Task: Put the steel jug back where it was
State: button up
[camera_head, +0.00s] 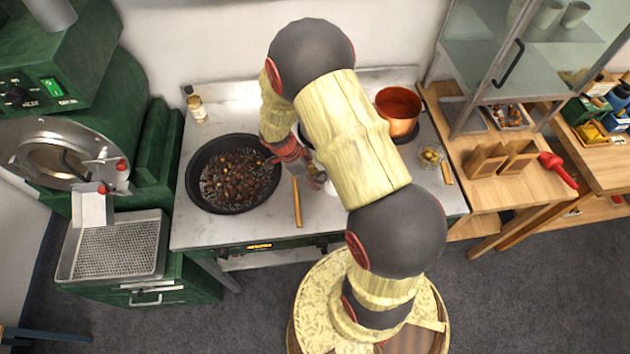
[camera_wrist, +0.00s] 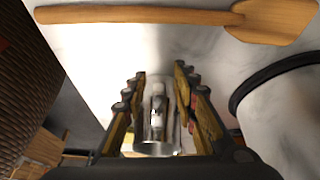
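The steel jug (camera_wrist: 157,135) shows in the wrist view as a shiny cylinder between the two fingers of my gripper (camera_wrist: 161,80). The fingers lie along both sides of it, with no clear gap, so my gripper looks shut on it. In the head view my gripper (camera_head: 292,152) is low over the white worktop (camera_head: 255,228), right of the black pan. There the jug is mostly hidden by my arm; only a small shiny part (camera_head: 317,172) shows. I cannot tell whether its base touches the worktop.
The black pan (camera_head: 190,176) of chestnuts stands left. A wooden spatula (camera_head: 297,203) lies in front of my gripper. A copper pot (camera_head: 398,112), a small glass bowl (camera_head: 431,157) and a wooden side table (camera_head: 492,198) are right. A small bottle (camera_head: 196,106) stands at the back left.

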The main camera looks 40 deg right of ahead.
jog(key=w+a+r+n+t, duration=0.1)
jog(key=a+r+n, duration=0.15)
jog(key=r, duration=0.65)
jog(key=w+a+r+n+t, duration=0.1)
jog(key=a+r+n, duration=0.15)
jog(key=r, duration=0.65)
jog(key=s+a+r+n+t+y, duration=0.1)
jog(key=s+a+r+n+t, duration=0.1)
jog(key=s+a+r+n, duration=0.2)
jog(key=s+a+r+n+t+y, duration=0.1)
jog(key=s+a+r+n+t, duration=0.1)
jog(key=s+a+r+n, duration=0.2)
jog(key=s+a+r+n+t+y, duration=0.1)
jog(key=s+a+r+n+t, duration=0.1)
jog(key=s+a+r+n, duration=0.2)
jog(key=s+r+n, duration=0.3)
jog(key=r+n, duration=0.3)
jog(key=r, duration=0.3)
jog(key=shift+y, duration=0.3)
